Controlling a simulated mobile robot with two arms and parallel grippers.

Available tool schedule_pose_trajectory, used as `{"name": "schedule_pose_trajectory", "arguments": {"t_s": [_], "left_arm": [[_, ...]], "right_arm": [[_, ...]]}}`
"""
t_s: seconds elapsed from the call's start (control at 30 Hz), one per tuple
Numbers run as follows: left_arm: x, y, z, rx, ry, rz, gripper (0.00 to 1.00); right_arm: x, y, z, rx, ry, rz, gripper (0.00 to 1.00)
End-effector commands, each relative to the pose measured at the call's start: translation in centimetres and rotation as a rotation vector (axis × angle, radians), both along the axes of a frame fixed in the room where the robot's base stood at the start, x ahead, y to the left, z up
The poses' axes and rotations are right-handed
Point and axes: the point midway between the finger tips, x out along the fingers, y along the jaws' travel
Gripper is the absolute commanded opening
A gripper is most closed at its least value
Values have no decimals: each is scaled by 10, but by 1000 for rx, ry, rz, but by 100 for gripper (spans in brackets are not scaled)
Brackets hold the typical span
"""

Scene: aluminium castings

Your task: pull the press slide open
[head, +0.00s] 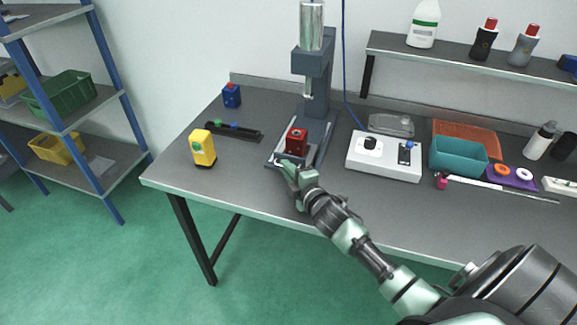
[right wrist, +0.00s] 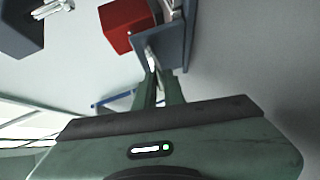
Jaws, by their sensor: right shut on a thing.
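The press (head: 314,85) is a dark blue-grey column with a silver cylinder on top, standing on the table. Its slide (head: 281,156) lies at the front of the press base and carries a red block (head: 297,141) with a dark round top. My right gripper (head: 283,166) is at the front edge of the slide, shut on its handle; the fingers hide most of the handle. In the right wrist view the closed fingers (right wrist: 160,86) meet the blue-grey slide edge (right wrist: 172,42), beside the red block (right wrist: 124,22). My left gripper is not in view.
A yellow block (head: 203,148) and a black rail (head: 233,132) stand left of the press. A white control box (head: 384,166) and a teal bin (head: 458,157) are to the right. The table's front edge (head: 230,206) is clear left of my arm.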

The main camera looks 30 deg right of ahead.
Motion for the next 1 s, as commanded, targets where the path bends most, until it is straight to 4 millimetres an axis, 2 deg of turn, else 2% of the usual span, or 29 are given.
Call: {"name": "schedule_pose_trajectory", "arguments": {"t_s": [0.03, 0.1, 0.47, 0.8, 1.0], "left_arm": [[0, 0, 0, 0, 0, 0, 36], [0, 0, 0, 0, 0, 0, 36], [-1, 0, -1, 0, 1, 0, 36], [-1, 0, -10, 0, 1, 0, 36], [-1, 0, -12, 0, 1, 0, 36]], "right_arm": [[0, -1, -1, -1, 3, -2, 18], [0, -1, 0, -1, 1, -2, 32], [-4, -1, 0, -1, 1, -1, 32], [-57, 3, 7, 0, 3, -1, 32], [-75, 4, 11, 0, 1, -1, 32]]}}
